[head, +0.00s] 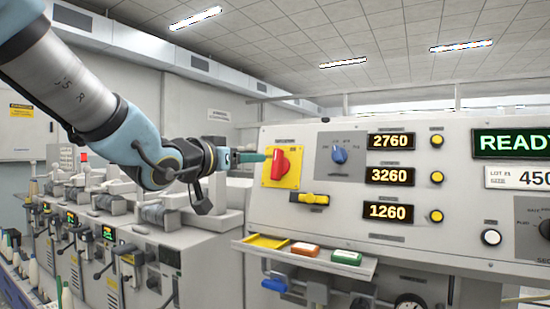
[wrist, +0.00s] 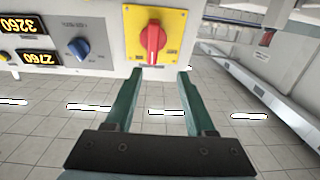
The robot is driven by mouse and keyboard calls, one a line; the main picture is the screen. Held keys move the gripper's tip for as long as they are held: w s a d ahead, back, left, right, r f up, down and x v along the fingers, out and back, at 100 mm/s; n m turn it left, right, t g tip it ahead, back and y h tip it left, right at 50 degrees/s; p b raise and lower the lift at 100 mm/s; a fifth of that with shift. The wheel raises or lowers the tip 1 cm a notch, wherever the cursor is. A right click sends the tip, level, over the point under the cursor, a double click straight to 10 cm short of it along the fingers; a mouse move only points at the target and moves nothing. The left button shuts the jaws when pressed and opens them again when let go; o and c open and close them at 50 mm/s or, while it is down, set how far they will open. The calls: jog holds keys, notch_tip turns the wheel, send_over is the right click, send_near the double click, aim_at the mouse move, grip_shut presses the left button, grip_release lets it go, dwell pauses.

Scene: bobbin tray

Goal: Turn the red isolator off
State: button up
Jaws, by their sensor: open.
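The red isolator (head: 281,162) is a red rotary handle on a yellow square plate (head: 267,180) at the upper left of the control panel. In the wrist view the red handle (wrist: 153,44) stands roughly upright on its yellow plate (wrist: 133,20). My gripper (head: 252,157) is just left of the isolator in the head view. In the wrist view its two green fingers (wrist: 160,75) are apart, with nothing between them. Their tips point toward the plate's edge, near the handle but not around it. The writing on the plate is too small to read.
A blue knob (head: 339,155) and lit number displays (head: 390,141) sit right of the isolator. A yellow switch (head: 311,199) is just below it. A shelf (head: 295,255) with coloured blocks juts out lower down. Machines with bobbins (head: 90,190) stand at left.

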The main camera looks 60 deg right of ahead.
aim_at(276, 155)
jog(key=shift+g, duration=0.3)
jog(key=d+p, duration=0.1)
jog(key=d, duration=0.2)
jog(key=d+p, duration=0.1)
jog(key=d, duration=0.2)
jog(key=s+d+p, duration=0.1)
jog(key=d, duration=0.3)
jog(key=shift+r, duration=0.35)
jog(key=shift+d+f, duration=0.15)
jog(key=shift+d, duration=0.4)
jog(key=shift+c, duration=0.2)
grip_shut()
